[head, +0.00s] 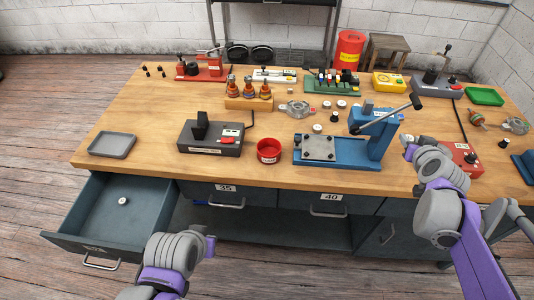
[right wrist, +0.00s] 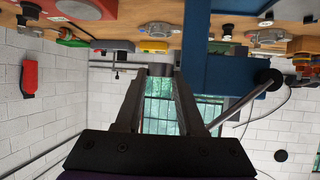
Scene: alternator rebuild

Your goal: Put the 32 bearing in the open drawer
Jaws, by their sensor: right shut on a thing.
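The open drawer (head: 150,222) is pulled out at the front left of the bench. One small pale ring-shaped bearing (head: 123,201) lies inside it. My right gripper (head: 408,148) is at the right of the blue press. In the right wrist view its fingers (right wrist: 160,80) are shut on a small grey round piece (right wrist: 160,69), seemingly a bearing. My left gripper (head: 209,246) is low, right of the drawer; its fingers are unclear.
The blue press (head: 345,150) with its lever stands between my right gripper and the drawer. A red cup (head: 269,151), a dark device (head: 210,138) and a grey tray (head: 112,145) stand along the front. A red box (head: 462,157) is right of my right gripper.

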